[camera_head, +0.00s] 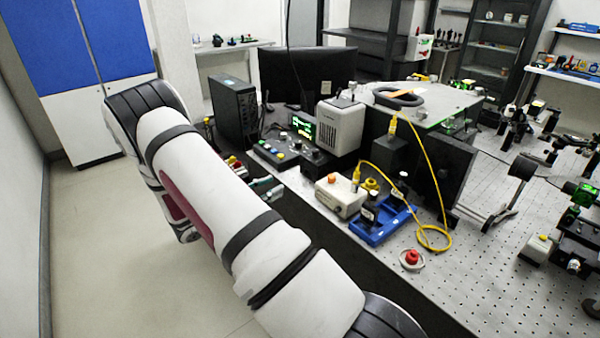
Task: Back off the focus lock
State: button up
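No part is clearly identifiable as the focus lock at this size. Candidate knobs on the bench are an orange knob (333,178) on a small pale box (340,198) and a yellow knob (371,184) beside a blue tray (383,228). What looks like my gripper (267,188) shows as small grey-green finger parts just beyond my arm, at the bench's front edge, left of the pale box. It appears apart from the knobs. My forearm hides most of it, so its opening and any contact are unclear.
A control panel with coloured buttons (270,152), a grey instrument (340,126) and a black computer tower (234,110) stand behind. A yellow cable (428,185) loops right of the blue tray. A red button (411,257) sits near the front edge. Floor at left is clear.

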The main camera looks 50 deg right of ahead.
aim_at(303, 171)
jog(key=p+x, duration=0.1)
jog(key=x, duration=0.9)
jog(key=shift+s+d, duration=0.15)
jog(key=shift+d, duration=0.1)
jog(key=shift+c, duration=0.4)
grip_shut()
